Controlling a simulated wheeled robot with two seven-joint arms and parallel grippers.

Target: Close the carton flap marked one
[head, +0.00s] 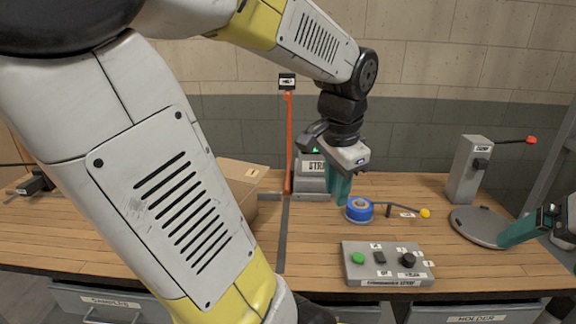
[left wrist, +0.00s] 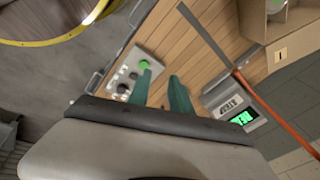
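A brown carton (head: 238,183) stands left of centre in the head view, partly hidden behind my left arm. A flap with a small white label (head: 252,172) shows on it. In the left wrist view the carton (left wrist: 252,22) is at the top right corner, with its inside partly visible. The flap marked one (left wrist: 281,53) stands out from it there. My left gripper (left wrist: 162,75) is empty, its teal fingers apart, over the table to the right of the carton in the head view. My right gripper (head: 520,230) shows only partly at the right edge.
A red-orange post (head: 289,145) and a grey device with a green display (head: 313,178) stand between carton and left gripper. A blue tape roll (head: 359,208), a button box (head: 388,263), a round plate (head: 480,226) and a grey post (head: 467,170) are to the right.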

